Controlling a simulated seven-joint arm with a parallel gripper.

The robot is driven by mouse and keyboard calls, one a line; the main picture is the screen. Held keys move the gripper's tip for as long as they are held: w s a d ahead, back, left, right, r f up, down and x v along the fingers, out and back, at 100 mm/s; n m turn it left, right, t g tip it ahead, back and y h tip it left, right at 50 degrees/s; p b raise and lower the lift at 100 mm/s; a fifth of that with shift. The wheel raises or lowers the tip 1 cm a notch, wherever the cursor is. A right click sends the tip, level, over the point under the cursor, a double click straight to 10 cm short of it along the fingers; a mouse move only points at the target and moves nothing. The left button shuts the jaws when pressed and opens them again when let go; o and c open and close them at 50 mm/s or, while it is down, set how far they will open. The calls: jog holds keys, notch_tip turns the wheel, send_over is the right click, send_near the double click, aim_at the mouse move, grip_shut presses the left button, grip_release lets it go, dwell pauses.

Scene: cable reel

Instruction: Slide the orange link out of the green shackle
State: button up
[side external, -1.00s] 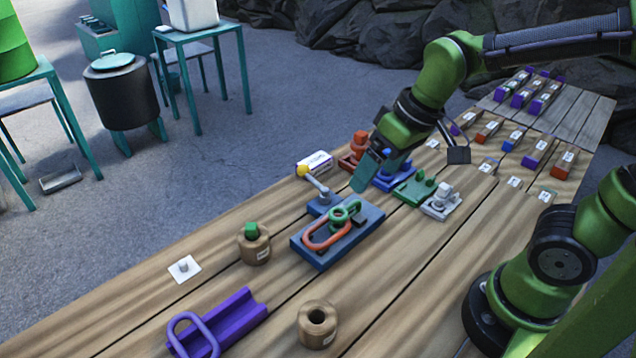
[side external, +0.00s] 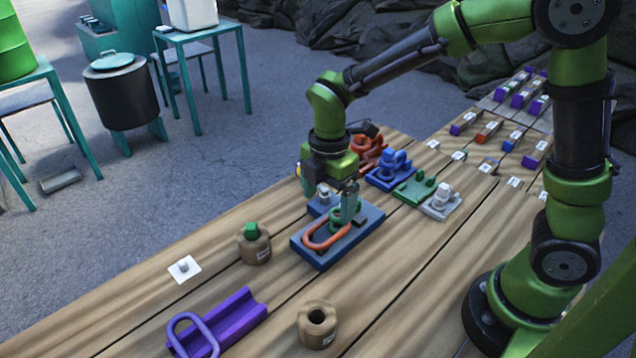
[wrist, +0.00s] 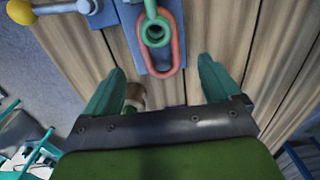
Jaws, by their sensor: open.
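The orange link (side external: 318,240) lies on a dark blue board (side external: 316,262), a long rounded loop reaching toward the board's left end. The green shackle (side external: 335,226) is at the link's inner end, partly hidden by my gripper in the side view. In the wrist view the orange link (wrist: 177,52) loops around the green shackle's round eye (wrist: 155,34), near the top middle. My gripper (side external: 347,212) points down over the shackle end of the board. In the wrist view my gripper (wrist: 162,66) is open and empty, its fingers spread below the link. Contact cannot be told.
A yellow-knobbed lever (wrist: 50,10) stands beside the board. Red, blue (side external: 392,170) and green fixtures (side external: 412,192) stand behind it.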

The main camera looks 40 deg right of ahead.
jog(key=shift+f, duration=3.35)
jog(key=shift+r, duration=0.1)
jog(key=c, duration=1.4)
